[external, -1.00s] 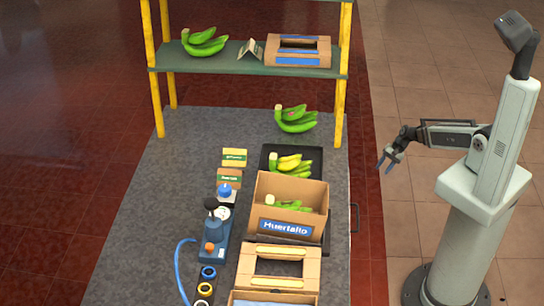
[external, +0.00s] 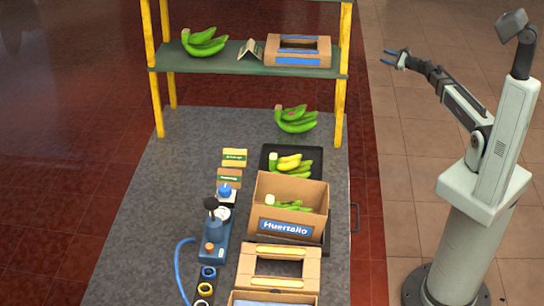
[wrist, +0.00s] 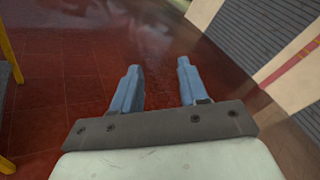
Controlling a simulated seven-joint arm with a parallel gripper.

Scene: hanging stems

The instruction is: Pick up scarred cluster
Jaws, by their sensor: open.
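A green banana cluster (external: 296,120) with a small reddish mark lies on the grey table's far right part, below the shelf; it looks like the scarred one. Other clusters are a green one (external: 205,43) on the shelf, a yellow-green one (external: 291,164) on a black tray, and a green one (external: 290,204) inside a cardboard box. My gripper (external: 389,57) is raised right of the shelf, well apart from every cluster. In the wrist view, my gripper (wrist: 159,70) has its two blue fingers apart with nothing between them, facing red floor tiles. No cluster shows there.
Yellow posts (external: 341,115) hold the green shelf (external: 220,63) above the table's far end. A cardboard carton (external: 298,60) sits on the shelf. The Huertalto box (external: 285,227) and a blue device (external: 212,245) stand on the table. Floor between table and arm is clear.

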